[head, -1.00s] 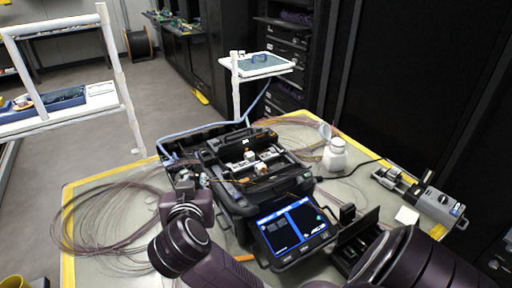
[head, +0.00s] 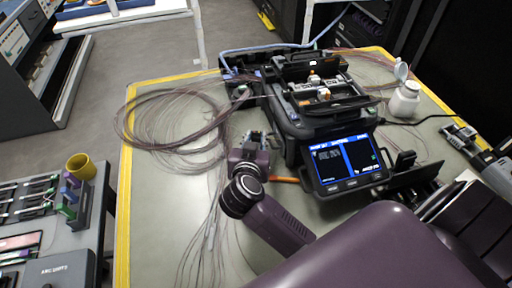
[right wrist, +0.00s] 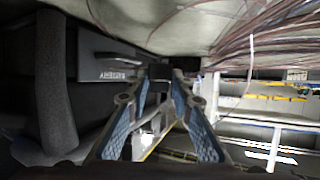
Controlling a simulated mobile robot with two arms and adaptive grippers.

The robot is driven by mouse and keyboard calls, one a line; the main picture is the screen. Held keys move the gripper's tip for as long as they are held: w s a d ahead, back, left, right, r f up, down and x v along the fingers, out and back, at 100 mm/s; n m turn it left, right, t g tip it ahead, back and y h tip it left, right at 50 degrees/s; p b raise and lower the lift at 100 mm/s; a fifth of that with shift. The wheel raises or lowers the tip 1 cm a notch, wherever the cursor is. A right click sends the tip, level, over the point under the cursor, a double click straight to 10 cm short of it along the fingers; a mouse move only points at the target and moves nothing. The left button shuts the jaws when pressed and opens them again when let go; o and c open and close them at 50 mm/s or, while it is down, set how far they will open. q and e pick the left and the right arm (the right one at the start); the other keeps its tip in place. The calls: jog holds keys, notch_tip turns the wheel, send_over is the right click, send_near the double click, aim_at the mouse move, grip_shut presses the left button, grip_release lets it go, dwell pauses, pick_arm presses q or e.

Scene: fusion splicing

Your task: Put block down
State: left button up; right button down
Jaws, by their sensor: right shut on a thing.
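My right gripper (head: 257,140) is beside the left side of the black fusion splicer (head: 318,100), low over the table. In the right wrist view its blue-padded fingers (right wrist: 160,78) close together at the tips on a small dark block (right wrist: 159,72). The block is mostly hidden by the fingers, and I cannot tell whether it touches the table or the splicer. In the head view the block is too small to make out. The splicer's side, with a battery label (right wrist: 112,75), is close to the fingers.
Loose fiber coils (head: 175,125) lie on the table left of the gripper. An orange pen-like item (head: 286,180) is by the splicer. A white bottle (head: 405,98) stands right. A side bench with a yellow cup (head: 80,167) is at left.

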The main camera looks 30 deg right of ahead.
jog(key=shift+f+b, duration=0.35)
jog(key=shift+f, duration=1.5)
jog(key=c, duration=2)
grip_release()
jog(key=shift+f, duration=0.15)
